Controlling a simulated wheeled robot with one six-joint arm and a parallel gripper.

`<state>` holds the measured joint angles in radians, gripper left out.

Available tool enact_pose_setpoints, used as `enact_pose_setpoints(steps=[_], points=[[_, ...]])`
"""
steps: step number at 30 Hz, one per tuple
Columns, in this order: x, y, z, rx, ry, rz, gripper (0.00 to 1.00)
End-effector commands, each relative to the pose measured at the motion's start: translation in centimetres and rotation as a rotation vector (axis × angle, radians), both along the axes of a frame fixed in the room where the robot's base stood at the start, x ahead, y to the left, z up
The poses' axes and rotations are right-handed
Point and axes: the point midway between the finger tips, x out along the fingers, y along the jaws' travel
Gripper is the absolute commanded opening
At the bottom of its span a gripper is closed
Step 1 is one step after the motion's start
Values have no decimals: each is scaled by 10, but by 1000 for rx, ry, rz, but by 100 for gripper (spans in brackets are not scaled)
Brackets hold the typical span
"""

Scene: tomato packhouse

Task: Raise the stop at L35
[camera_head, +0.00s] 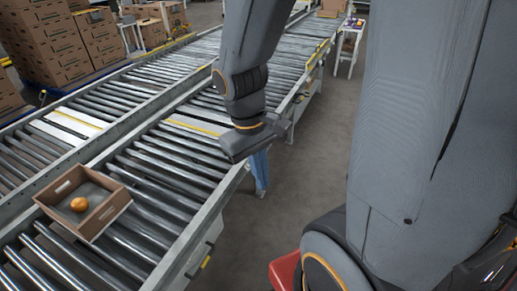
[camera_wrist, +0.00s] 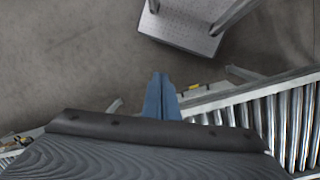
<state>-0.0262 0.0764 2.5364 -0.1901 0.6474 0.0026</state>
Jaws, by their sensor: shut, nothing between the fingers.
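My gripper (camera_head: 260,172) has blue fingers, shut with nothing between them, and hangs just off the right side rail of the near conveyor (camera_head: 215,205). In the wrist view the shut fingers (camera_wrist: 161,97) point over the floor beside the roller bed. A white plate with a yellow strip (camera_head: 195,127) lies across the near conveyor, partly behind my arm; I cannot tell if it is the stop. A small yellow-tipped part (camera_head: 206,262) sits on the outer side of the rail. No L35 label is readable.
An open cardboard box (camera_head: 108,212) with one orange-red fruit (camera_head: 79,204) rests on the near rollers. A second conveyor (camera_head: 165,75) runs alongside on the left. Stacked cartons (camera_head: 45,40) stand behind it.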

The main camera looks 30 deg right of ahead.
Motion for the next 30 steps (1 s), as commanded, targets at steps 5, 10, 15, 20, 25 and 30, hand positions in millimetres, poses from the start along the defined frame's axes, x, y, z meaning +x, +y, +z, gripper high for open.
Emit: enact_pose_setpoints(steps=[5, 10, 15, 20, 25, 30], points=[[7, -52, -64, -222, 221, 366, 0], [47, -102, -104, -465, 401, 743, 0], [119, -127, -144, -720, 529, 1120, 0], [193, -118, -183, -942, 575, 1438, 0], [244, -93, -214, -1100, 565, 1660, 0], [262, -78, -225, -1163, 548, 1747, 0]])
